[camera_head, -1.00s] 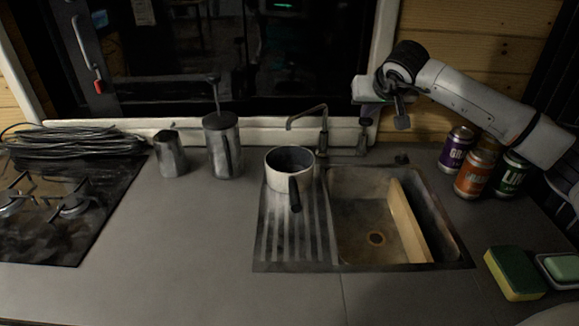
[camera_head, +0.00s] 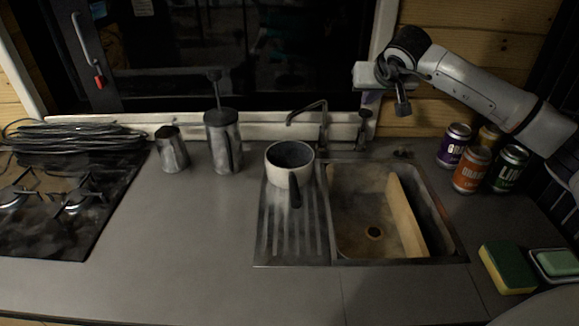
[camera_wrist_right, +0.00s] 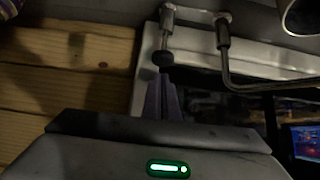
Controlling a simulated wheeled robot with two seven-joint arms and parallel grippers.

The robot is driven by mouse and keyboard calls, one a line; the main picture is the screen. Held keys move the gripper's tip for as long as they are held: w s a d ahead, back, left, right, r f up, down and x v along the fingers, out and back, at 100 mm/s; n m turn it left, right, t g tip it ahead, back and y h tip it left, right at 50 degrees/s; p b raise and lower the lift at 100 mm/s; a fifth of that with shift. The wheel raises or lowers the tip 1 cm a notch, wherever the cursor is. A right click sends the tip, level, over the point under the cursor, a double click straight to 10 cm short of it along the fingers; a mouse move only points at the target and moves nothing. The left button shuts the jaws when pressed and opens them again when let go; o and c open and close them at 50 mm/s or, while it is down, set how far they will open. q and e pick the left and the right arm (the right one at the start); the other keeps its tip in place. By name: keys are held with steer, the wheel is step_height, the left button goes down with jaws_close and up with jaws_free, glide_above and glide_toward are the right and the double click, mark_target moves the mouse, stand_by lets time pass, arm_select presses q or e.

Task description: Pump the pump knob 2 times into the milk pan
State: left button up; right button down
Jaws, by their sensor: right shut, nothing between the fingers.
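The pump knob (camera_head: 365,113) is a small dark cap on a short stem behind the sink, right of the tap. It also shows in the right wrist view (camera_wrist_right: 163,58), just beyond the fingertips. My right gripper (camera_head: 370,99) is shut and empty, pointing down just above the knob; I cannot tell for sure whether it touches. Its closed fingers show in the right wrist view (camera_wrist_right: 161,88). The milk pan (camera_head: 278,170), white outside with a dark inside and black handle, stands upright on the drainboard, left of the knob. My left gripper is not in view.
The tap (camera_head: 322,118) stands between pan and knob. The sink (camera_head: 365,205) holds a leaning board (camera_head: 405,215). Several cans, including an orange one (camera_head: 472,170), stand at the right. A metal jug (camera_head: 172,152) and a French press (camera_head: 222,140) stand left. The front-left counter is clear.

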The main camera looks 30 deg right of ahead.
steer(key=shift+r, duration=2.95)
